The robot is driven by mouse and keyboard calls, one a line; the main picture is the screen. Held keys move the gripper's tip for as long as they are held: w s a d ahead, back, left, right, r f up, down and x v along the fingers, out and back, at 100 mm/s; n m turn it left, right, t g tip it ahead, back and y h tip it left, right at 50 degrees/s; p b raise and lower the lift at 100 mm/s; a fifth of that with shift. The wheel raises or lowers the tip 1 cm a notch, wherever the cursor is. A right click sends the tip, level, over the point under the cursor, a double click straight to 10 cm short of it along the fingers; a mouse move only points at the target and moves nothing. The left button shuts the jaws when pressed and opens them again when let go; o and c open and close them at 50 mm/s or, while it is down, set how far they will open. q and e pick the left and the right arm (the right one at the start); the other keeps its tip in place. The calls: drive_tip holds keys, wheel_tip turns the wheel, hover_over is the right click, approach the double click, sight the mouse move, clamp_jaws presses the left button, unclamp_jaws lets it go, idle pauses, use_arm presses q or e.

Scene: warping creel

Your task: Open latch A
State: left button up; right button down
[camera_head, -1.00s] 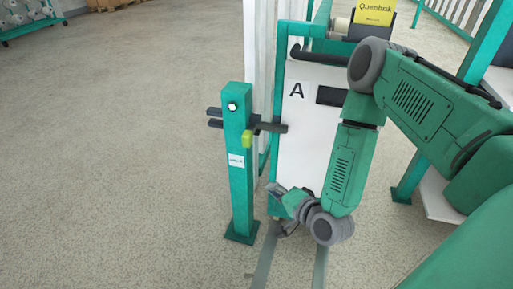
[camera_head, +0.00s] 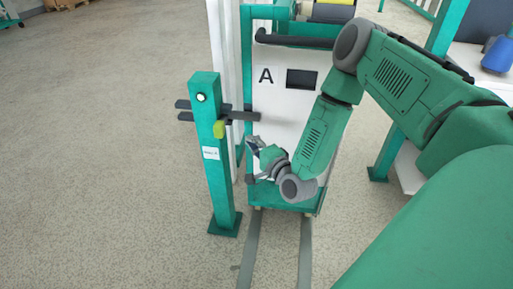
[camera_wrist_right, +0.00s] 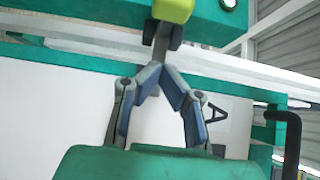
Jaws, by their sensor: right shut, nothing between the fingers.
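Latch A is on a green post (camera_head: 212,160) in front of the white panel marked A (camera_head: 275,102). Its dark bar (camera_head: 243,115) lies roughly level across the post, its end in front of the panel. A yellow-green knob (camera_head: 219,129) sits at the post side; it also shows at the top of the wrist view (camera_wrist_right: 172,10). My right gripper (camera_head: 251,143) is shut and empty, just below the bar's end. In the wrist view its fingertips (camera_wrist_right: 160,68) meet close to the dark bar (camera_wrist_right: 161,42); I cannot tell whether they touch. My left gripper is out of view.
The panel belongs to a carriage with a dark handle (camera_head: 290,40) along its top, standing over two floor rails (camera_head: 250,245). A white fence (camera_head: 223,60) stands behind the post. The floor to the left is clear.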

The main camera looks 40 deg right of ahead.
drive_tip(key=w+a+b, duration=0.1)
drive_tip(key=w+a, duration=0.2)
drive_tip(key=w, duration=0.3)
drive_tip(key=shift+w, duration=0.4)
drive_tip(key=shift+d, duration=0.15)
drive_tip(key=w+a+b, duration=0.2)
drive_tip(key=w+a, duration=0.1)
drive_tip(key=w+a+b, duration=0.2)
drive_tip(key=w+a, duration=0.1)
drive_tip(key=shift+w, duration=0.25)
drive_tip(key=shift+w+a+r, duration=0.2)
drive_tip(key=shift+w+a, duration=0.05)
drive_tip(key=shift+w, duration=0.1)
